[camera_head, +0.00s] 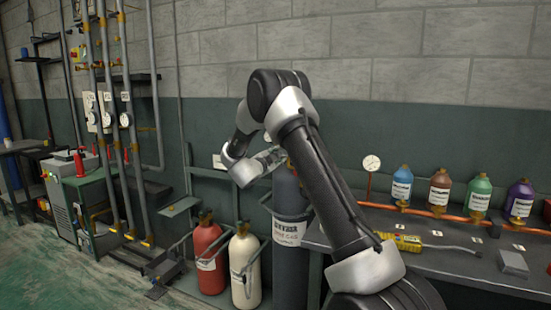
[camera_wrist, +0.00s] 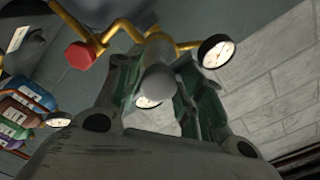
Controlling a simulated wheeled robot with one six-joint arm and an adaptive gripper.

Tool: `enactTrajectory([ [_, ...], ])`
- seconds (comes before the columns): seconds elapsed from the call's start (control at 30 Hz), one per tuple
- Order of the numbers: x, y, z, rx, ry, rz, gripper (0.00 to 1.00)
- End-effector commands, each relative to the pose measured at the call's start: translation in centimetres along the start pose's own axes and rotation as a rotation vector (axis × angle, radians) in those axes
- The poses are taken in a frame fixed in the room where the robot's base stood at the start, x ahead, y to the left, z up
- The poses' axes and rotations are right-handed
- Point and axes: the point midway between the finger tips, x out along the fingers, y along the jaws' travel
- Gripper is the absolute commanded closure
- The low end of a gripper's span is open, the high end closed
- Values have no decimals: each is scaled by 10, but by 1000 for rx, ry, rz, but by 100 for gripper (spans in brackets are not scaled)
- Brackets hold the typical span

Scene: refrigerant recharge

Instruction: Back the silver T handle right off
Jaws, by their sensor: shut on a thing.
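The silver T handle (camera_wrist: 158,84) shows in the wrist view as a grey, rounded piece between my two fingers. My gripper (camera_wrist: 157,70) is shut on it, and the fingers cover much of its sides. Brass pipework (camera_wrist: 125,28) lies just beyond the handle. In the head view my gripper (camera_head: 272,158) is at the top of the tall grey gas cylinder (camera_head: 287,190). The handle itself cannot be made out there, as my arm and gripper hide most of the cylinder's top.
In the wrist view a red knob (camera_wrist: 81,55) and a gauge (camera_wrist: 217,51) flank the handle. Red (camera_head: 210,255) and cream (camera_head: 245,265) cylinders stand left of the grey one. A bench (camera_head: 450,262) with several coloured bottles is at the right. Wall pipes (camera_head: 105,120) rise at the left.

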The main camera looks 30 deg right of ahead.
Motion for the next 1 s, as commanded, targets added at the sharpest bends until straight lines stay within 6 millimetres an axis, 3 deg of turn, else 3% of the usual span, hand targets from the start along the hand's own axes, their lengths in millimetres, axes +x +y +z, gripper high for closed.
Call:
enactTrajectory([
  [0.17, -1, 4, 3, -9, -6, 5, 86],
  [0.2, -1, 4, 3, -9, -6, 5, 56],
  [0.27, -1, 4, 3, -8, -6, 5, 49],
  [0.53, -1, 2, 2, -4, -4, 3, 49],
  [0.67, -11, 1, 2, -3, -4, 2, 49],
  [1.0, -84, 1, 2, -4, -7, 2, 49],
])
